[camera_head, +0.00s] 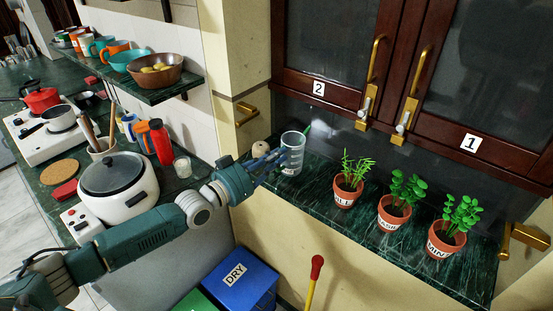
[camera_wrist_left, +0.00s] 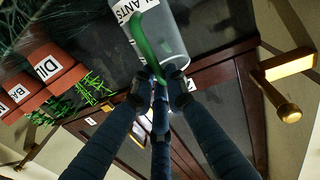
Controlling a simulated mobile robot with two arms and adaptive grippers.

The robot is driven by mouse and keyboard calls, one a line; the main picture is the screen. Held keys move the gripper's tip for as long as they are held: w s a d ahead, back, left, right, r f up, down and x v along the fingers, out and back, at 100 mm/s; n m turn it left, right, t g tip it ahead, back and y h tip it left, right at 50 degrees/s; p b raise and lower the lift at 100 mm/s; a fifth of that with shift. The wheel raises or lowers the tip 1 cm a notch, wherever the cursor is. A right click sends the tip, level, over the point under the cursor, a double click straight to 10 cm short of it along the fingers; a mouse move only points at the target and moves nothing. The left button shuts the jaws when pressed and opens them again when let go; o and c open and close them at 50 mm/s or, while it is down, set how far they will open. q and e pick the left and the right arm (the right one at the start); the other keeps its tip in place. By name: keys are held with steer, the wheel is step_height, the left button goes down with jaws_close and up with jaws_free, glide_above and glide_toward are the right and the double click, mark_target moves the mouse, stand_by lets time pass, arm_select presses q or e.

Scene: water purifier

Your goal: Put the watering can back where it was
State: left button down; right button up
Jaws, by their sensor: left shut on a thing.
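The watering can (camera_head: 292,155) is a clear, greyish container with a label and green parts. In the head view it is upright at the left end of the dark green marble shelf (camera_head: 330,212). I cannot tell whether its base touches the shelf. My left gripper (camera_head: 271,163) reaches it from the left and is shut on it. In the left wrist view, the fingers (camera_wrist_left: 159,84) close around the lower end of the curved green handle (camera_wrist_left: 148,40), beside the clear body (camera_wrist_left: 187,38). My right gripper is not in view.
Three labelled potted plants, dill (camera_head: 346,191), a middle pot (camera_head: 393,214) and mint (camera_head: 445,240), stand along the shelf right of the can. A small round beige object (camera_head: 259,149) is behind the gripper. Cabinet doors (camera_head: 330,50) rise behind. A rice cooker (camera_head: 118,187) is near my arm.

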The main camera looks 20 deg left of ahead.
arm_select(q)
steer(key=shift+w+f, duration=0.1)
steer(key=shift+f, duration=0.45)
steer(key=c, duration=1.7)
jaws_free()
steer(key=shift+c, duration=0.2)
steer(key=b+v, duration=0.1)
steer(key=v, duration=1.1)
